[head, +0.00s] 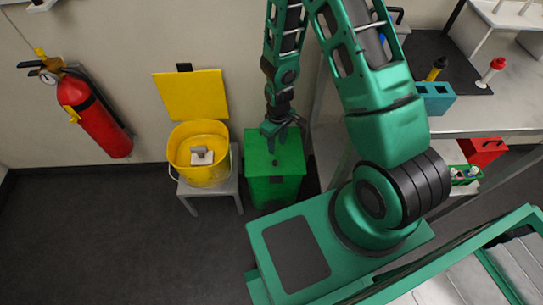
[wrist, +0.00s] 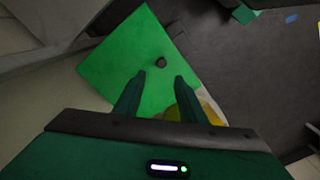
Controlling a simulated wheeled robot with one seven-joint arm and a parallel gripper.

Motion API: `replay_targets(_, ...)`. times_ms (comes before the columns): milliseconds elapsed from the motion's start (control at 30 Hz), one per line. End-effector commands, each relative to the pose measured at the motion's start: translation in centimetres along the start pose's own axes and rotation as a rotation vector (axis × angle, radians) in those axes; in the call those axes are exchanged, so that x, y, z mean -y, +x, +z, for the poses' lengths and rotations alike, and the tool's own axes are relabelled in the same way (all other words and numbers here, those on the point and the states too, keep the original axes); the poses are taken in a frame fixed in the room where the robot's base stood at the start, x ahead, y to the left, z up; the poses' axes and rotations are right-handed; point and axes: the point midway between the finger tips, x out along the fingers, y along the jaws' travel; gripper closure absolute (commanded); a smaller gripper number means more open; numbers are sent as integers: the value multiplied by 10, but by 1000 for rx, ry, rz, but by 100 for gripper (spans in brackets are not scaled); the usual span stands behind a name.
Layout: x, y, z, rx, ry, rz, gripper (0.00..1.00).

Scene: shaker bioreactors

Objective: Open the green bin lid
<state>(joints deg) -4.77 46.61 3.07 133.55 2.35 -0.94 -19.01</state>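The green bin (head: 275,190) stands on the floor against the back wall. Its flat green lid (head: 290,158) lies shut on top. A small dark knob (wrist: 160,62) sits on the lid; in the head view it shows near the lid's middle. My gripper (wrist: 160,78) is over the lid, its two green fingers apart with nothing between them. In the wrist view the fingertips point toward the knob, which lies just beyond them. In the head view my gripper (head: 278,143) hangs above the lid's back part. I cannot tell the exact height gap.
A yellow bin (head: 202,174) with its lid raised stands on a small stand (head: 225,188) left of the green bin. A red fire extinguisher (head: 92,115) hangs on the wall at left. A bench (head: 470,115) is at right. The floor (head: 130,230) in front is clear.

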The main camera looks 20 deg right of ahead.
Motion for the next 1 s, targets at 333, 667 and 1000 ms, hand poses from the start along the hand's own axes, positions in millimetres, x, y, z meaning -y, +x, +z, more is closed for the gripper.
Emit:
replay_targets(333, 10, 31, -2, 5, -19, -3, 63)
replay_targets(667, 12, 80, -3, 4, -21, -2, 63)
replay_targets(1000, 12, 108, -5, 1, -21, -1, 63)
